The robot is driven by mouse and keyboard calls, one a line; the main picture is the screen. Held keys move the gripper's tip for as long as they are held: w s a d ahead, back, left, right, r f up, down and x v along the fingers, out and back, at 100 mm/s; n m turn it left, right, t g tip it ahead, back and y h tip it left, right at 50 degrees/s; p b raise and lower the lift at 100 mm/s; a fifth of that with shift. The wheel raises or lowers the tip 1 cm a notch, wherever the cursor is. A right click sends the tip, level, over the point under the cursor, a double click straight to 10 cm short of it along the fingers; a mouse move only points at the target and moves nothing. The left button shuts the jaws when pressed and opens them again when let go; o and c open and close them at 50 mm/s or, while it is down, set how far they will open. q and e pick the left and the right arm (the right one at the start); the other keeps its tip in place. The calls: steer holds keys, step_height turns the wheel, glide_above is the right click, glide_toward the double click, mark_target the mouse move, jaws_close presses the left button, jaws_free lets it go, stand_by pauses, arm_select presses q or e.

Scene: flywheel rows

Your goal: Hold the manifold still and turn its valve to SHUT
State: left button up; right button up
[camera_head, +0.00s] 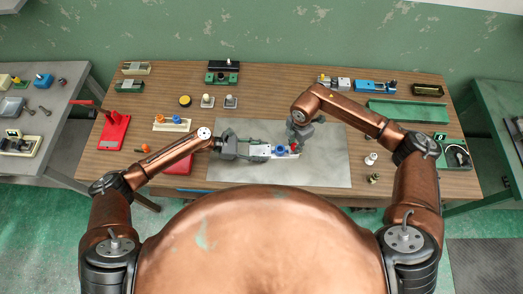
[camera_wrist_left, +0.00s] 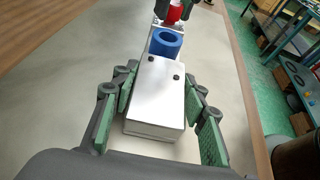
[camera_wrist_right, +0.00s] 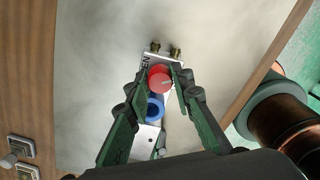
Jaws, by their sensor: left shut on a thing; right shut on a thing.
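The manifold (camera_head: 281,151) is a pale metal block on the grey mat, with a blue ring (camera_wrist_left: 166,42) and a red valve knob (camera_wrist_right: 159,78). My left gripper (camera_head: 258,151) is shut on the manifold's plain end, one finger on each long side in the left wrist view. My right gripper (camera_wrist_right: 161,86) comes from above and is shut on the red knob. In the right wrist view the letters "EN" show beside the knob, and two brass fittings (camera_wrist_right: 165,49) stick out of the far end. The rest of the lettering is hidden.
The grey mat (camera_head: 325,171) is mostly bare around the manifold. A red stand (camera_head: 113,131) and a white rack (camera_head: 172,124) are to the left. A green tray (camera_head: 408,111) is at the right, with small brass parts (camera_head: 373,179) nearer.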

steer(key=m, duration=0.6)
stand_by(0.3)
steer(key=o, duration=0.8)
steer(key=shift+r, duration=4.05)
